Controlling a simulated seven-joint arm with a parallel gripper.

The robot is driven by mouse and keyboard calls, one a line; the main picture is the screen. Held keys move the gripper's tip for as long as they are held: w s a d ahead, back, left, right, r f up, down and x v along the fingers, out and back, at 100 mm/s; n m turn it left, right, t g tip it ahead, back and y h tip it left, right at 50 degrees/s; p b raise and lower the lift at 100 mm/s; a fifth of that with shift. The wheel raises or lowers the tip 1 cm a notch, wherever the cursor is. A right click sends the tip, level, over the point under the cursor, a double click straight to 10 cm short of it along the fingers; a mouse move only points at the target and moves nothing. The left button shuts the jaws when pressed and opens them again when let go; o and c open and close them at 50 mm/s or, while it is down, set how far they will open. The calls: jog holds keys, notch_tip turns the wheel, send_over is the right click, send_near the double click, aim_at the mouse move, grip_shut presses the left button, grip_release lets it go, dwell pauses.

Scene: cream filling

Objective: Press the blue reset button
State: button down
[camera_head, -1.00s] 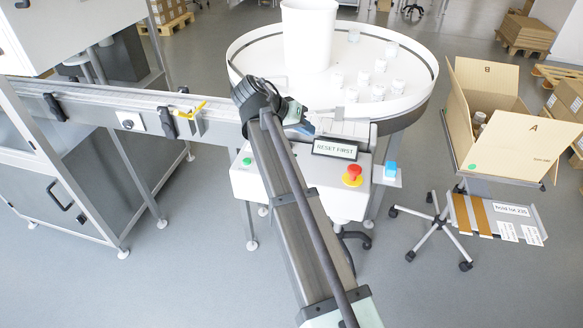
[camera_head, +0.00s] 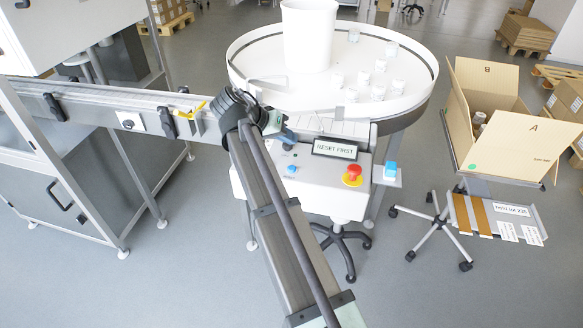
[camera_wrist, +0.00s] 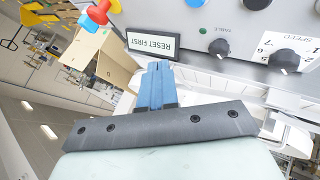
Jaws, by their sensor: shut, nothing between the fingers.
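A round blue button (camera_head: 292,169) sits on the front of the white control panel (camera_head: 330,197), below and left of the RESET FIRST sign (camera_head: 335,149). A second blue piece (camera_head: 390,170) stands on a small bracket at the panel's right end. My gripper (camera_head: 288,137) is above the panel, left of the sign, apart from the blue button. In the wrist view its blue fingers (camera_wrist: 158,70) are together and empty, near the sign (camera_wrist: 152,43).
A red emergency button (camera_head: 352,174) with a yellow collar stands right of the sign. A white turntable (camera_head: 262,84) with several small jars is behind the panel. A conveyor (camera_head: 90,97) runs left. The wrist view shows dark knobs (camera_wrist: 219,47) on the panel.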

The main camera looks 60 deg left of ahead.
aim_at(288, 168)
jog(key=shift+f, duration=3.6)
jog(key=shift+f, duration=0.95)
jog(key=shift+r, duration=0.2)
dwell(0.3)
jog(key=shift+r, duration=0.75)
jog(key=shift+r, duration=2.5)
